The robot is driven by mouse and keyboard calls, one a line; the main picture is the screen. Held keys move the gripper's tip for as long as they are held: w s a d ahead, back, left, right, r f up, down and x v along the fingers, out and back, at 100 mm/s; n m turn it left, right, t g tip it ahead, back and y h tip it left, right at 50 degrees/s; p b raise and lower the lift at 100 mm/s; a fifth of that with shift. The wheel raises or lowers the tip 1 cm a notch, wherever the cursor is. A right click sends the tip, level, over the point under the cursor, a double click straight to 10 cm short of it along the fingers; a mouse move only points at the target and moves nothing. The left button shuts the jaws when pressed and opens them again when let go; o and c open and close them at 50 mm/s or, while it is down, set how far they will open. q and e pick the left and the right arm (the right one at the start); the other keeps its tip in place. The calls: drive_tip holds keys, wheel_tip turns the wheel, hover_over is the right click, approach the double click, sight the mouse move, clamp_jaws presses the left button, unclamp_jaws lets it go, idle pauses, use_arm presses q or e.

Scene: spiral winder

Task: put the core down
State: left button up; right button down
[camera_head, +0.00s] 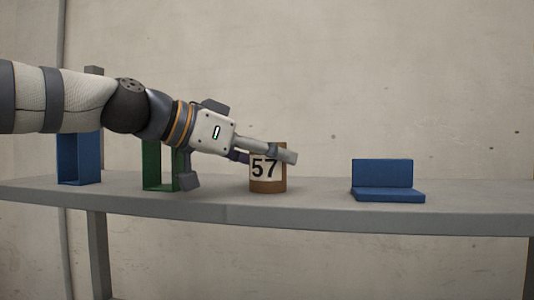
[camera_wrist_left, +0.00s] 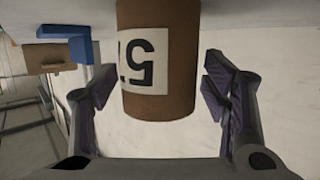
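The core is a brown cylinder with a white label reading 57 (camera_head: 267,184). In the head view it stands upright on the grey shelf (camera_head: 320,207), right of centre of my arm's reach. My left gripper (camera_head: 270,155) comes in from the left at its upper part, with one finger across its front. In the left wrist view the core (camera_wrist_left: 160,104) appears upside down between the fingers of my left gripper (camera_wrist_left: 160,85). The fingers are spread, with narrow gaps on both sides. My right gripper is not in view.
A blue L-shaped holder (camera_head: 383,174) stands to the right on the shelf. A green frame (camera_head: 152,165) and a blue frame (camera_head: 78,160) stand to the left, partly under my arm. The shelf between core and blue holder is clear. A plain wall (camera_head: 400,80) is behind.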

use_arm(q)
drive_tip(key=shift+r, duration=0.25)
drive_tip(key=v, duration=1.1)
drive_tip(key=shift+s+a+r, duration=0.1)
drive_tip(key=shift+s+a, duration=0.2)
drive_tip(key=shift+a, duration=0.1)
